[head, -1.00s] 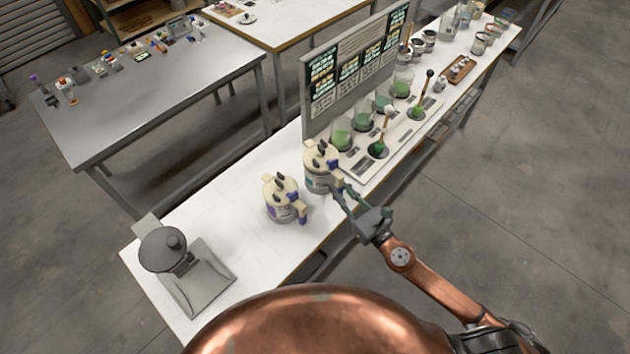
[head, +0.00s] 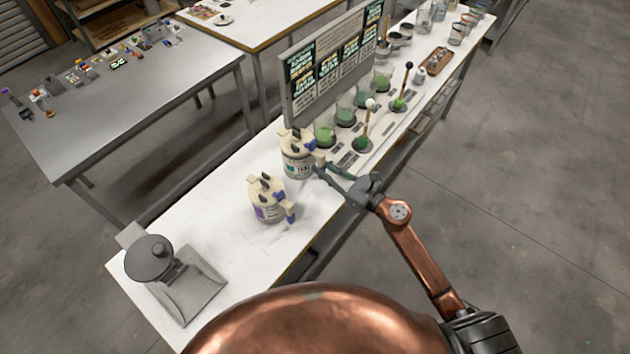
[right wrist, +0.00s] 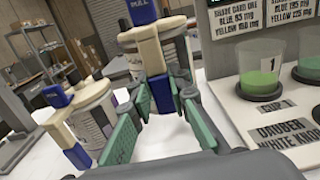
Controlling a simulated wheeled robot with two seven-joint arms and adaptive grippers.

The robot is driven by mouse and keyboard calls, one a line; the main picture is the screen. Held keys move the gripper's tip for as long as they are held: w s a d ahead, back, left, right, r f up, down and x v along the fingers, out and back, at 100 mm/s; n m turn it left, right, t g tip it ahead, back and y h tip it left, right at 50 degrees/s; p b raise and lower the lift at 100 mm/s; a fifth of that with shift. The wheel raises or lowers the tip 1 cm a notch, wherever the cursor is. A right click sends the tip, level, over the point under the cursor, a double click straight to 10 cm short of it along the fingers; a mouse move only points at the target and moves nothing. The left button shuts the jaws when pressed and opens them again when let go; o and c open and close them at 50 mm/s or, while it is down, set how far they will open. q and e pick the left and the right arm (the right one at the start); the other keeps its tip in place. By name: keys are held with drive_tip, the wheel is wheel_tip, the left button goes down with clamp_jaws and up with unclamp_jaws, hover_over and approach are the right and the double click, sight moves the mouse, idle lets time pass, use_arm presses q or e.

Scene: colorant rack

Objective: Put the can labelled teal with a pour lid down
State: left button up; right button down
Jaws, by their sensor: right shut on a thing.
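The can labelled teal (head: 299,163) has a cream pour lid with a blue part and stands upright at the near end of the colorant rack. Whether its base touches the table is hard to tell. A second can with a purple label and a similar lid (head: 267,200) stands close by on the near left. My left gripper is not in view.
The rack (head: 345,165) with green cups, daubers and a sign board (head: 331,60) runs along the white table beyond the cans. A grey weighing device (head: 182,285) stands at the near left end. White tabletop (head: 205,225) is clear between it and the cans.

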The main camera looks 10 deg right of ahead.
wheel_tip(320, 180, down, 7)
drive_tip(key=shift+w+r+b, duration=0.1)
drive_tip(key=shift+b, duration=0.45)
drive_tip(key=c, duration=1.8)
unclamp_jaws()
